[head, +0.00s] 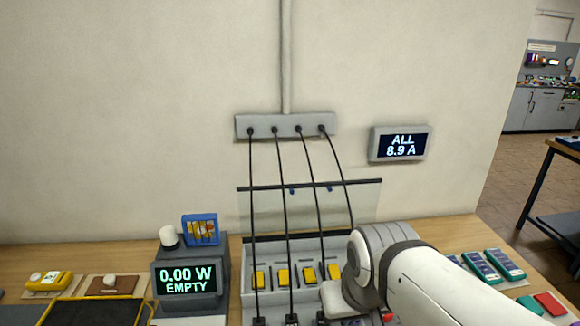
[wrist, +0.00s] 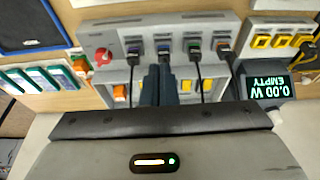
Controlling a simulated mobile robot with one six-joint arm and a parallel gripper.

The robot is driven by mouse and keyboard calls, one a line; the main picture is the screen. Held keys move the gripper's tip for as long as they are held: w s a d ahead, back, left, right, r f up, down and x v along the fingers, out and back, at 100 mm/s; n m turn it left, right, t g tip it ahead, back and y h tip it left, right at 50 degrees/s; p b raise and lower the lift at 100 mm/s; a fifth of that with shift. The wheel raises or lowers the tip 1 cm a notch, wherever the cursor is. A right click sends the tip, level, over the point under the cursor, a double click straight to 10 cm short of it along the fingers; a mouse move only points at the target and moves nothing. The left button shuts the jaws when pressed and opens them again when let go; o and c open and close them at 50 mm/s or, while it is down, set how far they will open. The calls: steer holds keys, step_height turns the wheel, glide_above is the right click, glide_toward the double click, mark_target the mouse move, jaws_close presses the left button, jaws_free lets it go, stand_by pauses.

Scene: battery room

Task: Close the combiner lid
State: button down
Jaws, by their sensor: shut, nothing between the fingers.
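The combiner (head: 249,283) is a grey box on the bench with a row of yellow switches; its front also shows in the wrist view (wrist: 120,42). Its clear lid (head: 265,212), with a dark bar along the top edge, stands raised at the back of the box. Black cables run down in front of the lid into the box's front. My gripper (wrist: 158,84) is shut and empty, its dark fingers over the front part of the combiner. In the head view my arm hides the fingers and the box's right part. I cannot tell whether the fingers touch anything.
A grey meter (head: 186,280) reading "0.00 W EMPTY" stands left of the combiner. A wall display (head: 399,145) reads "ALL 8.9 A". The cables hang from a wall strip (head: 262,121). A red knob (wrist: 103,56) is on the box's front. Green-blue modules (head: 481,265) lie at right.

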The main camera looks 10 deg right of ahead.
steer(key=shift+w, duration=0.35)
steer(key=shift+s+d+r, duration=0.1)
